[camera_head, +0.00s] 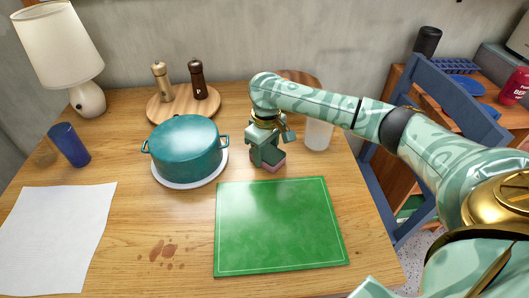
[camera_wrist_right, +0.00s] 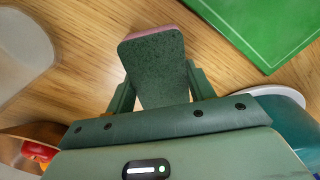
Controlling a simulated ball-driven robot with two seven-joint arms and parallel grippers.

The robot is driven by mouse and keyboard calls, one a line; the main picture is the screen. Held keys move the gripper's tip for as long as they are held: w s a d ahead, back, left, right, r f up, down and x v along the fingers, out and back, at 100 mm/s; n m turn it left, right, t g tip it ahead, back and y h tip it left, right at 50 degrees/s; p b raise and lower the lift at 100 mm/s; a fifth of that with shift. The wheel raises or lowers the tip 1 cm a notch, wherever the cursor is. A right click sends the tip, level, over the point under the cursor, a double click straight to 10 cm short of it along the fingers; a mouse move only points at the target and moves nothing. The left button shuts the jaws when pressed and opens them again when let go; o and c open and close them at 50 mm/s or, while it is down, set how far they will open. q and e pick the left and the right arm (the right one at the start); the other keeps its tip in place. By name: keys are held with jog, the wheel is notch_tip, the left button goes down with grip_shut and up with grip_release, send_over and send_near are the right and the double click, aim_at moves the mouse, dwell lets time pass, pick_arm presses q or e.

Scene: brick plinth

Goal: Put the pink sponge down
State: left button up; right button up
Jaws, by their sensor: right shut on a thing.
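The pink sponge (camera_head: 273,168) has a dark green scouring face and a pink edge. In the head view it is at the tabletop behind the green mat, right of the teal pot. My right gripper (camera_head: 265,157) is shut on it from above. In the right wrist view the sponge (camera_wrist_right: 153,65) sits between the two fingers of the gripper (camera_wrist_right: 160,92), its dark face toward the camera. I cannot tell whether the sponge touches the table. My left gripper is not in view.
The green mat (camera_head: 278,230) lies in front of the sponge. The teal pot (camera_head: 185,147) stands on a white plate to the left. A pale cup (camera_head: 318,135) stands to the right. A white sheet (camera_head: 52,235) and brown stains (camera_head: 163,251) are at the front left.

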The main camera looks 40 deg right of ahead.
aim_at(266, 151)
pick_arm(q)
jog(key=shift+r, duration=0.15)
pick_arm(e)
jog(key=shift+f, duration=0.1)
jog(key=o, duration=0.9)
pick_arm(q)
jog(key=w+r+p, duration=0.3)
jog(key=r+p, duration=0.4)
jog(key=p, duration=0.1)
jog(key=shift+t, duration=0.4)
pick_arm(e)
notch_tip(266, 151, up, 12)
jog(key=shift+r, duration=0.15)
